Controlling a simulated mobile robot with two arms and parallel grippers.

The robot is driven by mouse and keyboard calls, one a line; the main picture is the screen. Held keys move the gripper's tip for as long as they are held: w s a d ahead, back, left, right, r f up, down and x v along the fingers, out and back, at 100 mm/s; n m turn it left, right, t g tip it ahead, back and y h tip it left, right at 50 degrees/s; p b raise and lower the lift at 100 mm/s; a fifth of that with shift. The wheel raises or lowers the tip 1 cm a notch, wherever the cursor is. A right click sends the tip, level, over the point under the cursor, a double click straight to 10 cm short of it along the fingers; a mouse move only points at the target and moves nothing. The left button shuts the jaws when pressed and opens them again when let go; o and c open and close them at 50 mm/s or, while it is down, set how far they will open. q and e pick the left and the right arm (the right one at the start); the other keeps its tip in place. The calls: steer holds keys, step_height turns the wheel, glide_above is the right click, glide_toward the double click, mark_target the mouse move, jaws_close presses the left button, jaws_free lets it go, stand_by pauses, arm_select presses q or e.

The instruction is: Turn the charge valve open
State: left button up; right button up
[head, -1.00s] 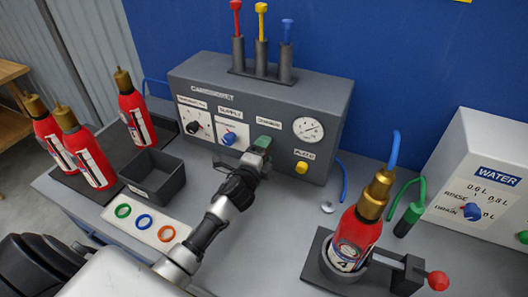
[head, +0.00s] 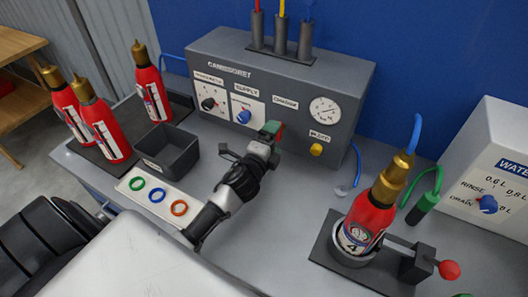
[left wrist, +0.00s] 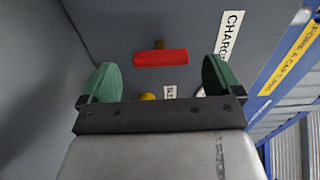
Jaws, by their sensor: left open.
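The charge valve (left wrist: 160,58) has a red bar handle that lies level across the left wrist view, on the grey panel beside the CHARGE label (left wrist: 230,35). My left gripper (left wrist: 158,68) is open, with one green finger pad on each side of the handle and a visible gap at both ends. In the head view my left gripper (head: 268,132) is at the front of the grey cabinet (head: 330,75), below the CHARGE label, and covers most of the valve. My right gripper is not in view.
A pressure gauge (head: 325,110) and yellow knob (head: 316,150) are right of the valve; a blue supply knob (head: 243,117) is left. A red extinguisher (head: 366,220) stands in a holder at right. An open grey bin (head: 167,152) and ring tray (head: 157,196) are left.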

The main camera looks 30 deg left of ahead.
arm_select(q)
steer(key=s, duration=0.7)
steer(key=shift+d+b, duration=0.2)
steer(key=shift+b, duration=0.25)
